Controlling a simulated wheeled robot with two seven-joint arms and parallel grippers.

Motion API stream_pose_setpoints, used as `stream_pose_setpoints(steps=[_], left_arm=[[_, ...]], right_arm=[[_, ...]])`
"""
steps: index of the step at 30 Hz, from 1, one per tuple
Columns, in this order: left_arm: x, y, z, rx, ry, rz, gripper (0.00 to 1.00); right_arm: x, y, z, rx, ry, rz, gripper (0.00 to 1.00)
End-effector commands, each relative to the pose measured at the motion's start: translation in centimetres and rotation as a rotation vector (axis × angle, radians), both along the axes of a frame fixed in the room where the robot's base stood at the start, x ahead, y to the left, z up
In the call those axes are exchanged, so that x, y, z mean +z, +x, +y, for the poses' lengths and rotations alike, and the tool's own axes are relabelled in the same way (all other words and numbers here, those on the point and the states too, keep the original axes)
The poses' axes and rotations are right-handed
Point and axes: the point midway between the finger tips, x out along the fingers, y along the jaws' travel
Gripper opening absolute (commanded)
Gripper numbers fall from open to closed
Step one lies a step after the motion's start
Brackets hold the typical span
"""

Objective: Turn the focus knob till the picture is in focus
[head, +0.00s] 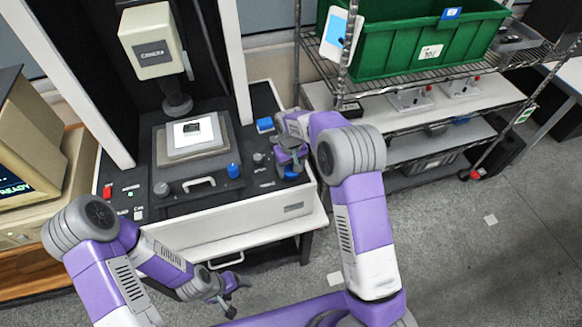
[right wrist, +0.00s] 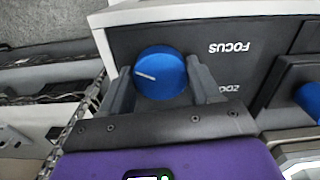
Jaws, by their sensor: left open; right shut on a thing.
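The blue focus knob (right wrist: 160,72) sits on a dark panel next to the printed word FOCUS in the right wrist view. A pale pointer line on its face points to the left there. My right gripper (right wrist: 160,85) is shut on this knob, one finger on each side. In the head view, the knob (head: 291,173) is partly hidden under my right gripper (head: 290,160) at the machine's right front. My left gripper (head: 229,291) is open and empty, low in front of the machine. The monitor (head: 25,135) at the left edge shows READY; any camera picture is out of view.
A camera head (head: 152,40) hangs over a stage with a pale plate (head: 194,132). Another blue knob (head: 233,170), a handle (head: 199,184) and a red switch (head: 108,191) are on the machine's front. A wire rack with a green bin (head: 425,45) stands at the right.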

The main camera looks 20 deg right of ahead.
Motion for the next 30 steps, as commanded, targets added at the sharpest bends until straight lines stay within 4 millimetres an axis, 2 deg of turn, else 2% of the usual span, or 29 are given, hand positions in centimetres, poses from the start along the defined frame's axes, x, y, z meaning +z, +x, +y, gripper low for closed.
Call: stream_pose_setpoints(steps=[6,14,15,20,30], left_arm=[[0.03,0.00,0.00,0.000,0.000,0.000,0.71],[0.03,0.00,0.00,0.000,0.000,0.000,0.71],[0.03,0.00,0.00,0.000,0.000,0.000,0.71],[0.03,0.00,0.00,0.000,0.000,0.000,0.71],[0.05,0.00,0.00,0.000,0.000,0.000,0.71]], right_arm=[[0.09,0.01,0.04,-0.117,-0.001,0.000,0.32],[0.10,0.02,0.03,-0.121,0.000,-0.001,0.32],[0.10,0.02,0.02,-0.120,0.000,-0.001,0.64],[0.08,0.03,0.03,-0.119,0.000,-0.001,0.88],[0.50,0.05,0.06,-0.119,0.000,-0.002,0.88]])
